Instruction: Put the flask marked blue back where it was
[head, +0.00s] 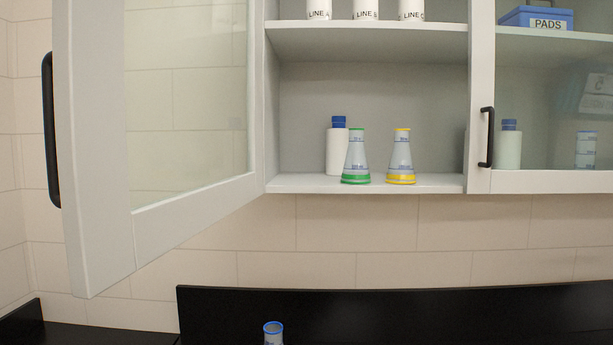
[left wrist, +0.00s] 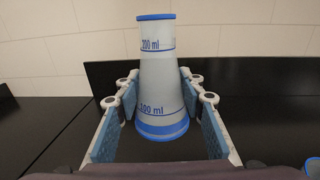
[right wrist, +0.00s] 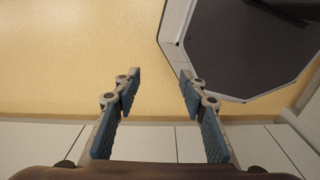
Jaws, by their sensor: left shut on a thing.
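The flask marked blue (left wrist: 160,85) is a pale cone with a blue rim, blue scale marks and a blue band at its base. My left gripper (left wrist: 158,75) is shut on it, a finger on each side, and it is upright. In the head view only its blue-rimmed neck (head: 273,333) shows, at the bottom edge, in front of the black backsplash. A green-banded flask (head: 356,158) and a yellow-banded flask (head: 401,158) stand on the cabinet's lower shelf (head: 300,184). My right gripper (right wrist: 160,76) is open and empty, away from the flasks.
The left cabinet door (head: 100,150) stands open; the right door (head: 540,180) is shut. A white bottle (head: 336,150) stands behind the green flask. The lower shelf is bare left of the bottle and right of the yellow flask. White containers (head: 365,10) stand on the upper shelf.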

